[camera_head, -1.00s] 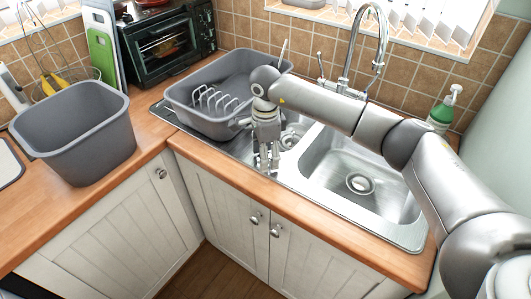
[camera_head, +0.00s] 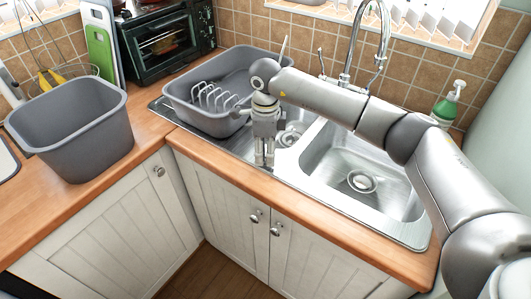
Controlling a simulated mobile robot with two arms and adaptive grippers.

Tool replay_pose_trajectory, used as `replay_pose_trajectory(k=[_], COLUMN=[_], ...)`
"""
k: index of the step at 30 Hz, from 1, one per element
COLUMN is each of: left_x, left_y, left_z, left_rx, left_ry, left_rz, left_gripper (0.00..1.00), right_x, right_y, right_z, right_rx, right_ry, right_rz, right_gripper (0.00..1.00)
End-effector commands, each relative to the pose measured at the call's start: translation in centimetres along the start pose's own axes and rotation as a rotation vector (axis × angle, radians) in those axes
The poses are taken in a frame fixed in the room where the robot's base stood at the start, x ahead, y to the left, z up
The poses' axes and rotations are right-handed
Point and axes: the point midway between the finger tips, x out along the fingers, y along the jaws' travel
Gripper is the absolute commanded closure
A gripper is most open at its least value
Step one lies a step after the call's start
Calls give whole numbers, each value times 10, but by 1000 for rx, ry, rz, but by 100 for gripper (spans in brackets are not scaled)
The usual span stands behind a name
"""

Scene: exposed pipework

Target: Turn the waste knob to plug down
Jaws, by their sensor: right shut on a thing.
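The metal sink (camera_head: 352,150) is set in the wooden counter, with a large bowl at right and a smaller drain area (camera_head: 291,135) at left. My right gripper (camera_head: 265,163) points down at the sink's front part, left of the large bowl. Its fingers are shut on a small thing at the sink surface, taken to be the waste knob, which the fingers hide. The knob's turn position cannot be seen. The large bowl's round drain (camera_head: 361,181) is in plain view. My left gripper is not in view.
A grey dish rack tub (camera_head: 205,115) stands on the sink's left side, close to my right gripper. The tap (camera_head: 362,45) rises behind the sink. A green soap bottle (camera_head: 447,105) stands at back right. A grey bin (camera_head: 72,135) stands on the left counter.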

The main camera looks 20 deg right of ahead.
Motion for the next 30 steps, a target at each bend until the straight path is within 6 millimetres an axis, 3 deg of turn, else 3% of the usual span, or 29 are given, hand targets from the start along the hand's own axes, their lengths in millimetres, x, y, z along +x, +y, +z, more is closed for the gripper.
replay_pose_trajectory(k=[30], left_x=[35], left_y=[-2], left_z=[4], left_rx=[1], left_ry=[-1], left_rz=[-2], left_gripper=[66], right_x=[0], right_y=[-1], right_z=[0], right_rx=[947], right_ry=[-2], right_rz=[-2], right_gripper=[82])
